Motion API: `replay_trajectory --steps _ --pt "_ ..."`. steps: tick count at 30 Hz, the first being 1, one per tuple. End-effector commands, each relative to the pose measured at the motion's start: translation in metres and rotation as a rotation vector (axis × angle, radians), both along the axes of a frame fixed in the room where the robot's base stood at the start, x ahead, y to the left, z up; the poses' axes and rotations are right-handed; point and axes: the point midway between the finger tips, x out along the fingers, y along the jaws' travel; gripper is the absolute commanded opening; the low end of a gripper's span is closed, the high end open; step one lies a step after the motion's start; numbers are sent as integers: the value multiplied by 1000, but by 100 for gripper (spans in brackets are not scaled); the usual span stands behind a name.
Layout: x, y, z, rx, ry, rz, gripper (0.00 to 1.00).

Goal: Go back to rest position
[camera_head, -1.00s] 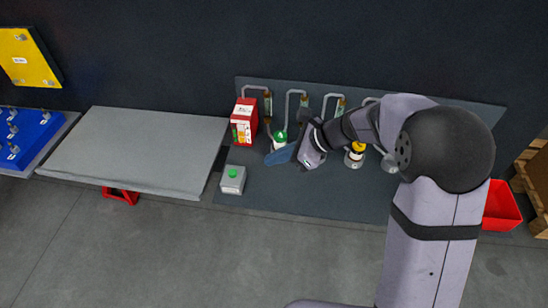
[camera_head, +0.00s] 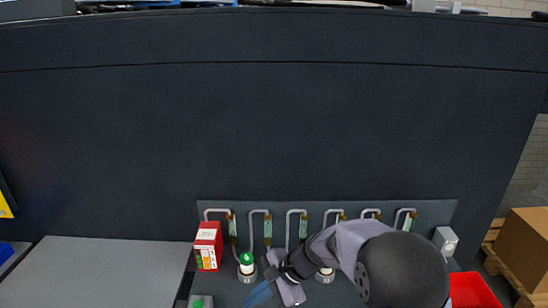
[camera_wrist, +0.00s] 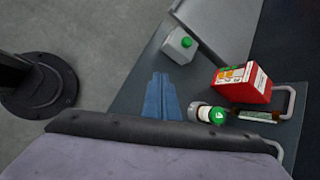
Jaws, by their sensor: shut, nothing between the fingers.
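My gripper (camera_head: 259,293) has blue fingers and shows at the bottom of the head view, low over the dark shelf of the rack. In the wrist view its blue fingers (camera_wrist: 162,98) are together with nothing between them. A white bottle with a green cap (camera_head: 246,266) stands just behind the gripper in the head view. It also shows in the wrist view (camera_wrist: 206,114), right of the fingers and apart from them. My arm hides part of the rack.
A red box (camera_head: 207,247) stands left of the bottle. Several bent pipes line the rack's back panel (camera_head: 328,208). A grey table (camera_head: 110,270) lies left. A red bin (camera_head: 474,291) and a cardboard box (camera_head: 525,245) are right.

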Motion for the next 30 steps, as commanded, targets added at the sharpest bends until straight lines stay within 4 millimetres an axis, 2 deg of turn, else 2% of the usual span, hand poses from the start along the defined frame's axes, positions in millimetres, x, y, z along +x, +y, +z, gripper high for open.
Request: replay_trajectory --steps 1,3,6,11,12,15,19,24,30 --pt "-22 -15 -21 -77 -32 139 0" --pt "-56 -41 -47 -177 -71 357 0" --pt "-103 -80 -65 -291 -121 664 0" --pt "-168 -149 -63 -438 -164 1054 0" --pt "-181 -164 -60 -471 -166 1108 0" --pt "-202 -187 -49 -529 -176 1163 0" --pt "-207 -196 -34 -568 -218 1132 0" --pt "-193 -201 -16 -613 -280 1082 0" --pt "-190 -204 -12 -623 -289 1059 0"
